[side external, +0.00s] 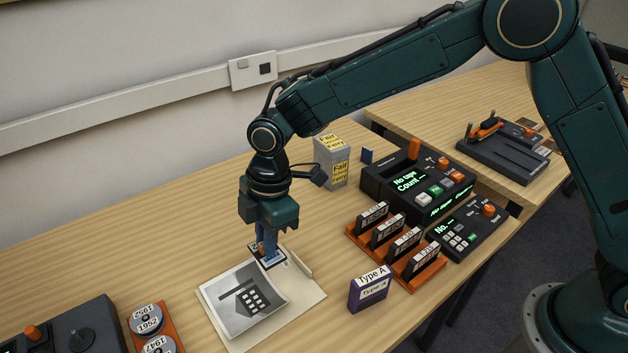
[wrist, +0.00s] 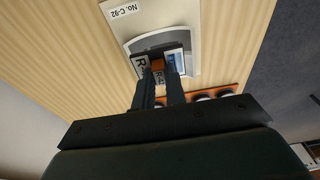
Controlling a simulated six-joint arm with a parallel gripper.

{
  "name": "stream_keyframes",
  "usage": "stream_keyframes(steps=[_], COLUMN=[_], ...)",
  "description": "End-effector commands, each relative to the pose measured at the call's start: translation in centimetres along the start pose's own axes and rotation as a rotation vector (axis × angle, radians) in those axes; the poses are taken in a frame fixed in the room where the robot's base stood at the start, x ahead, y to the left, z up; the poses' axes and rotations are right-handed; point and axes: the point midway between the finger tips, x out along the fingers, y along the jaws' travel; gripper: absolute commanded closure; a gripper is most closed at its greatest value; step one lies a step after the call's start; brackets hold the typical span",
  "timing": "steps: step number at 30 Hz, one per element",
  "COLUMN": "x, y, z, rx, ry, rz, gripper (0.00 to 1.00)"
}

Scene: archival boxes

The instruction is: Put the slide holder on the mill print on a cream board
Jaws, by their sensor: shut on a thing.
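The slide holder (side external: 272,261), a small white-edged frame with dark and blue parts, is between the fingers of my gripper (side external: 264,248). The wrist view shows the holder (wrist: 178,62) at the fingertips of my gripper (wrist: 161,80), partly hidden by them. The mill print (side external: 238,303), a grey picture of a dark building with white windows, lies on the cream board (side external: 301,303). The holder is over the print's far edge in the side view; I cannot tell whether it touches. In the wrist view the print (wrist: 150,38) is behind the holder, on the board (wrist: 112,27).
A purple "Type A" box (side external: 368,292) stands right of the board. An orange rack (side external: 413,268) with several dark cartridges and a tape counter (side external: 395,190) are farther right. Round reels (side external: 146,319) sit on the left. A yellow-labelled box (side external: 331,160) stands behind.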

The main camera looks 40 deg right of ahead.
Motion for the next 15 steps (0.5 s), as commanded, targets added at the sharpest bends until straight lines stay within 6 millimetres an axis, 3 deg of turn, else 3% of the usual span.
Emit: stream_keyframes(steps=[6,15], x=[4.1,6.2], y=[-0.1,0.0], z=[0.6,0.9], rx=[0.000,-0.001], ry=[-0.002,0.001], rz=[-0.003,0.001], gripper=[1.00,1.00])
